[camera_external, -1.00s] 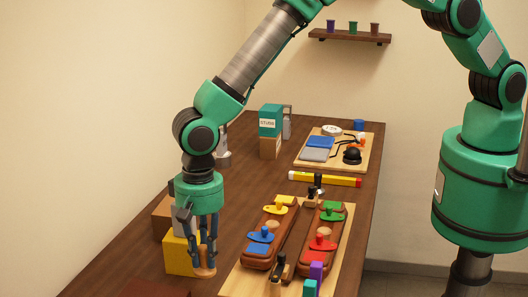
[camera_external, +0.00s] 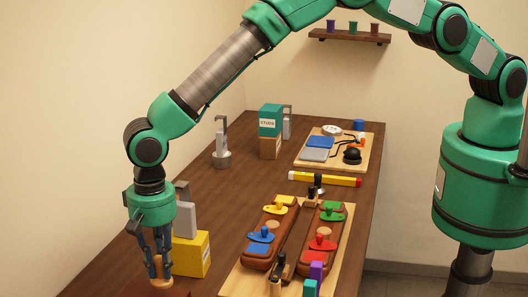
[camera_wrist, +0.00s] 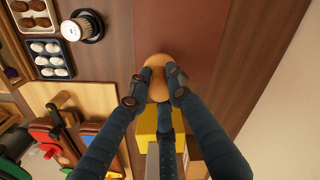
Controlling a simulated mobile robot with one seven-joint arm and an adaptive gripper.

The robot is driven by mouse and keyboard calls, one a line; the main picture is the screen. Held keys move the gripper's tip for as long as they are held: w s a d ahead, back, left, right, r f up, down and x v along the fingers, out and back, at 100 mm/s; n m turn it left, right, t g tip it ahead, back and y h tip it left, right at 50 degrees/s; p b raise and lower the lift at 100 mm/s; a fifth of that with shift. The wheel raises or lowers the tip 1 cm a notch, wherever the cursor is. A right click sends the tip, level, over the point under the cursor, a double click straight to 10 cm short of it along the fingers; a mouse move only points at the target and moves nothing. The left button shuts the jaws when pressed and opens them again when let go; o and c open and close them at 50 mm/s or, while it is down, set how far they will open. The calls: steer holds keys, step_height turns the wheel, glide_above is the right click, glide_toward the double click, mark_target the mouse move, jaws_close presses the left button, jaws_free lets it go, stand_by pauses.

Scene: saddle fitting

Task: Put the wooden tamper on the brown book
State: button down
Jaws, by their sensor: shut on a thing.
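My gripper (camera_external: 158,262) is shut on the wooden tamper (camera_external: 161,283), which hangs below its fingers. In the wrist view the tamper (camera_wrist: 158,63) shows as a rounded light-wood piece between the fingertips (camera_wrist: 158,84). The brown book (camera_wrist: 195,28) is a flat reddish-brown rectangle, and the tamper overlaps its near edge in this view. In the external view only a strip of the book (camera_external: 178,294) shows at the bottom edge, close under the tamper. I cannot tell the gap between them.
A yellow box (camera_external: 192,254) stands just right of my gripper, with a grey upright piece (camera_external: 185,218) beside it. A board with saddles and coloured clamps (camera_external: 290,240) lies further right.

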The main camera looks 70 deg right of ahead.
mark_target(161, 276)
stand_by(0.3)
steer(key=shift+f+p, duration=0.4)
steer(key=shift+f, duration=1.3)
steer(key=shift+f, duration=0.1)
steer(key=c, duration=1.6)
jaws_free()
steer(key=shift+f, duration=0.1)
steer(key=shift+r, duration=0.2)
step_height(161, 276, up, 12)
steer(key=shift+f+b, duration=0.1)
steer(key=shift+b, duration=0.75)
